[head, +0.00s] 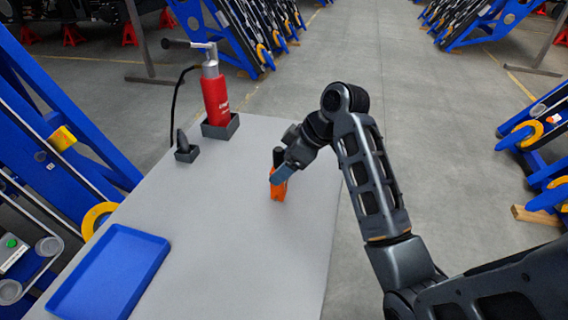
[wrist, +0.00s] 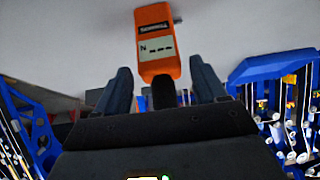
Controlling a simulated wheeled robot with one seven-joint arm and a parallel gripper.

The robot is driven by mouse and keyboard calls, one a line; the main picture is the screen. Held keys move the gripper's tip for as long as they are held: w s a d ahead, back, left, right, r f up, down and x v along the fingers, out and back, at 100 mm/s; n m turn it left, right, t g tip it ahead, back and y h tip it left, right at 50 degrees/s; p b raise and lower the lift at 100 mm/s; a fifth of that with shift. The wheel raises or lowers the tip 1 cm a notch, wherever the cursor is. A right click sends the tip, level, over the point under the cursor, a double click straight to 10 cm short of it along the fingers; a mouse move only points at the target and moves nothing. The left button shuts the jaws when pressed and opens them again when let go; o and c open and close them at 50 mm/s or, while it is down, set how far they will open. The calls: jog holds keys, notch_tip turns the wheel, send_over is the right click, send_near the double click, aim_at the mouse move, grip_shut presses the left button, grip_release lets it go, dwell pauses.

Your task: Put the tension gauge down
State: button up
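The tension gauge (head: 278,190) is orange with a black upper part. It appears to stand upright on the grey table (head: 215,215), near its right edge. In the wrist view its orange body (wrist: 158,42) shows a display with dashes and an "N", and its black part sits between my fingers. My gripper (head: 281,173) is at the gauge. In the wrist view the two fingers of my gripper (wrist: 162,88) are spread, with a visible gap on each side of the black part. Contact of the gauge's base with the table is hard to see.
A blue tray (head: 112,272) lies at the table's front left. A red pump-like tool (head: 215,98) stands in a dark holder (head: 220,127) at the back, beside a small dark holder (head: 187,153). The table's middle is clear. Blue racks flank the aisle.

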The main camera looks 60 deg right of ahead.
jog(key=shift+p+v, duration=2.9)
jog(key=shift+v, duration=3.2)
